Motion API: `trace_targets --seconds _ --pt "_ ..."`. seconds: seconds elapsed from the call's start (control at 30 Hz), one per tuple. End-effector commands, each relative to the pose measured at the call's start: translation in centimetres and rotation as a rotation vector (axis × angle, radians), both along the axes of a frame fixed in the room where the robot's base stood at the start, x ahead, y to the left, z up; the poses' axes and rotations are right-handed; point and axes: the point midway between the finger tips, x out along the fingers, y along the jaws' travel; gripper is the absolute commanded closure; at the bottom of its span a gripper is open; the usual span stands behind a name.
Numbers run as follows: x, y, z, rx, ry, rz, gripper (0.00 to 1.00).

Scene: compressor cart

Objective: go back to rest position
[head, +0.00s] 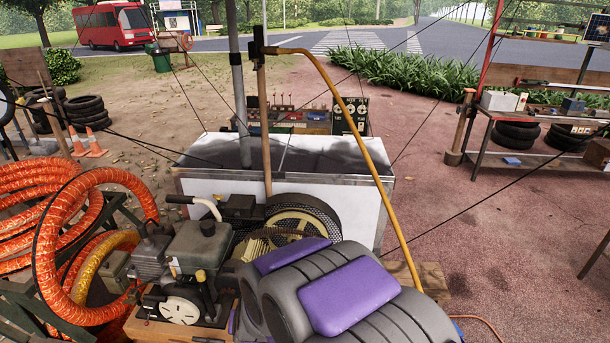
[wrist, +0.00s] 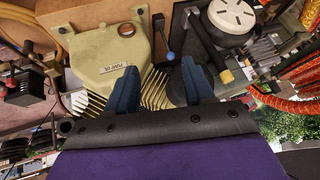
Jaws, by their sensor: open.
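My gripper (wrist: 160,88) shows in the wrist view as two blue fingers held apart, with nothing between them. Beyond the fingers is the beige compressor pump (wrist: 107,50) with a small label and cooling fins. A small blue-tipped lever (wrist: 170,56) shows just beyond the gap between the fingers. I cannot tell whether a finger touches the machine. In the head view my purple and grey arm covers the bottom middle, and the fingers are hidden. The engine (head: 197,247) and the spoked flywheel (head: 297,228) stand just left of and beyond my arm.
Orange hoses (head: 85,235) coil at the left. A white-sided bin (head: 350,205) stands behind the machine. A yellow pipe (head: 365,130) slopes down close to my arm's right. A shelf (head: 540,165) stands far right. Paved ground (head: 480,250) at right is mostly clear.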

Motion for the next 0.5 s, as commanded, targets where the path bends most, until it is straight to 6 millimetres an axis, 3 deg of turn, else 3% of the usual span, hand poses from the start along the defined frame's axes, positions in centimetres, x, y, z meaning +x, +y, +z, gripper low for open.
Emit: trace_targets --seconds 0.27,0.5 --pt "-4.8 -7.0 5.2 -0.016 0.185 0.055 0.48" --pt "-11.6 -14.4 8.5 -0.085 0.352 0.074 0.48"
